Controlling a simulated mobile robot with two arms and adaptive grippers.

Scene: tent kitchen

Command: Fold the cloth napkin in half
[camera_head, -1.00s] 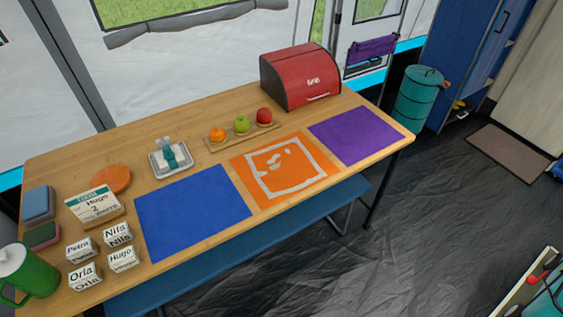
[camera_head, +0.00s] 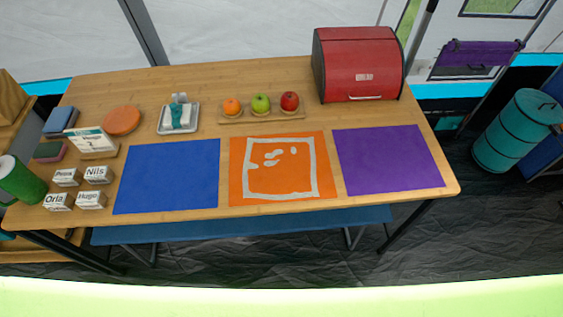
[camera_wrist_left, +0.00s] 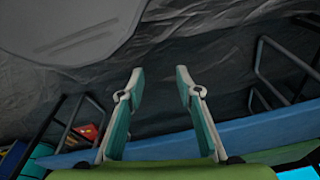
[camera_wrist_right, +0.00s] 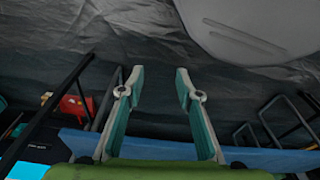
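Three flat cloth-like pieces lie spread on the wooden table in the head view: a blue one (camera_head: 168,176), an orange one with a whitish square outline and blotches (camera_head: 240,186), and a purple one (camera_head: 388,160). I cannot tell which is the napkin; all lie flat. My left gripper (camera_wrist_left: 159,70) is open and empty in the left wrist view, with dark floor beyond its fingers. My right gripper (camera_wrist_right: 160,70) is open and empty in the right wrist view, also against dark floor. Neither gripper shows in the head view.
Behind the cloths are a small tray (camera_head: 164,130) with white and teal things, a fruit board (camera_head: 247,117) and a red bread box (camera_head: 362,65). Name blocks (camera_head: 90,200), a sign (camera_head: 91,140) and a green jug (camera_head: 20,180) stand left. A blue bench (camera_head: 250,223) runs below the front edge.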

